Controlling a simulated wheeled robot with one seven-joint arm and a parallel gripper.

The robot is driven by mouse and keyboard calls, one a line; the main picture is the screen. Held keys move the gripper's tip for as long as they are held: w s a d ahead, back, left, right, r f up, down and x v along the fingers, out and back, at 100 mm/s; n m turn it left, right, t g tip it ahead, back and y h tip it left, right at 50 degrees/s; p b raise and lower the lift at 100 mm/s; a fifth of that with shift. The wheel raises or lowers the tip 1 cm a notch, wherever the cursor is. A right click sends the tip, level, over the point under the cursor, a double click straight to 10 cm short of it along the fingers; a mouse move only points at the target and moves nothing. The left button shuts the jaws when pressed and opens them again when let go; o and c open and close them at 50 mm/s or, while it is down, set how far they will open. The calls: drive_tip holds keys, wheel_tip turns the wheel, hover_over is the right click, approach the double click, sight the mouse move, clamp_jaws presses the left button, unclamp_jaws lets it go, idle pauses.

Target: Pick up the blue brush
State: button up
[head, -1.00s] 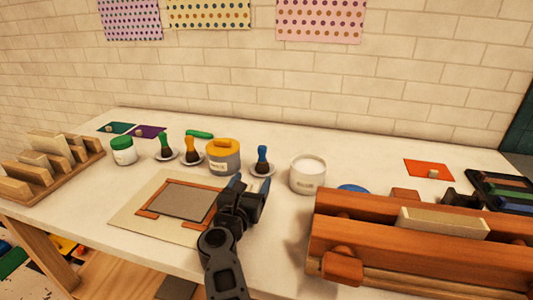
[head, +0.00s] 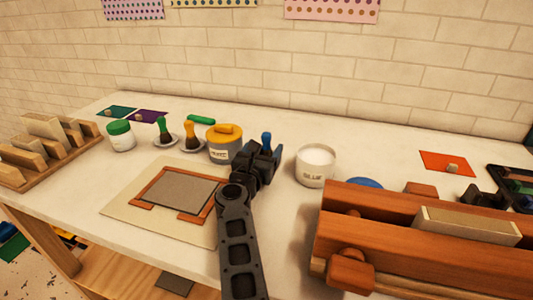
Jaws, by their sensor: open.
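The blue brush (head: 266,140) stands upright on the bench, between the yellow-lidded jar and the open white jar. Only its blue handle top shows; its lower part and saucer are hidden behind my gripper. My gripper (head: 262,157) is in front of the brush and right up against it in the picture. The jaws are open, but the fingers are dark and partly hidden, so I cannot tell whether the brush is between them.
The yellow-lidded jar (head: 223,145) stands close on the left, the open white jar (head: 315,166) close on the right. Green (head: 164,131) and orange (head: 190,137) brushes stand further left. A wooden press (head: 420,235) fills the right front. A framed grey plate (head: 180,192) lies front left.

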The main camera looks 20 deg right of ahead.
drive_tip(key=shift+b+x, duration=0.45)
drive_tip(key=shift+x, duration=0.95)
drive_tip(key=shift+c, duration=0.2)
drive_tip(key=c, duration=1)
drive_tip(key=shift+c, duration=0.2)
